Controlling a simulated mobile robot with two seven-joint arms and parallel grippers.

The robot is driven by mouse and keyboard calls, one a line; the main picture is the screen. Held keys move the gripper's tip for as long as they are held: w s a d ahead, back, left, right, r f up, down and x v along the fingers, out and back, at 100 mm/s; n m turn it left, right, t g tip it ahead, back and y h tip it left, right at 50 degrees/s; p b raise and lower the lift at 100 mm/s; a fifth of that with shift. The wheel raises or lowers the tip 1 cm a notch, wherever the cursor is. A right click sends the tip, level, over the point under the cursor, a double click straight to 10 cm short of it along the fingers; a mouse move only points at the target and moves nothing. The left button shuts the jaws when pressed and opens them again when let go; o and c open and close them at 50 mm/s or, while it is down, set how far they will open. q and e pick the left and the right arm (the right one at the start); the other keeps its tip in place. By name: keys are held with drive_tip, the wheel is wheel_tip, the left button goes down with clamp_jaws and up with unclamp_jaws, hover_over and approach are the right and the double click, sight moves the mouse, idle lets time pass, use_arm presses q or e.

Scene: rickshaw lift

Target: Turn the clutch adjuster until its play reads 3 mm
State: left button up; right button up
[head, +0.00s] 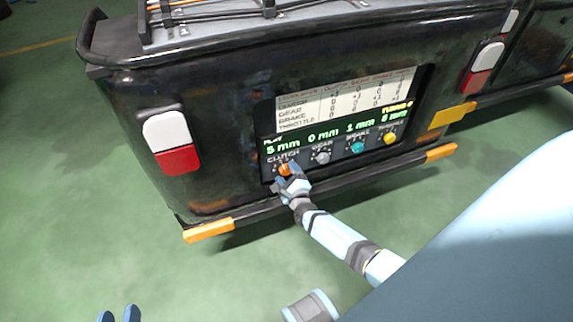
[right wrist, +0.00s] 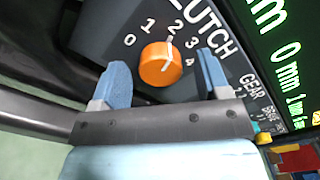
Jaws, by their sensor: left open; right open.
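The clutch adjuster (head: 284,169) is an orange round knob at the left of the panel's knob row, below the CLUTCH label. The green play display (head: 283,149) appears to read 5 mm above CLUTCH. My right gripper (head: 290,184) is open at the knob, with one finger on either side of it in the wrist view; contact cannot be told. My left gripper (head: 120,314) is open and empty at the bottom left edge.
Grey gear (head: 322,157), teal brake (head: 357,147) and yellow throttle (head: 390,138) knobs sit to the right. A printed table (head: 345,95) is above the display. A black bumper bar (head: 330,185) runs below the panel. Green floor at left is clear.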

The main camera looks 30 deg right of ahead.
drive_tip(key=shift+w, duration=0.3)
drive_tip(key=c, duration=0.9)
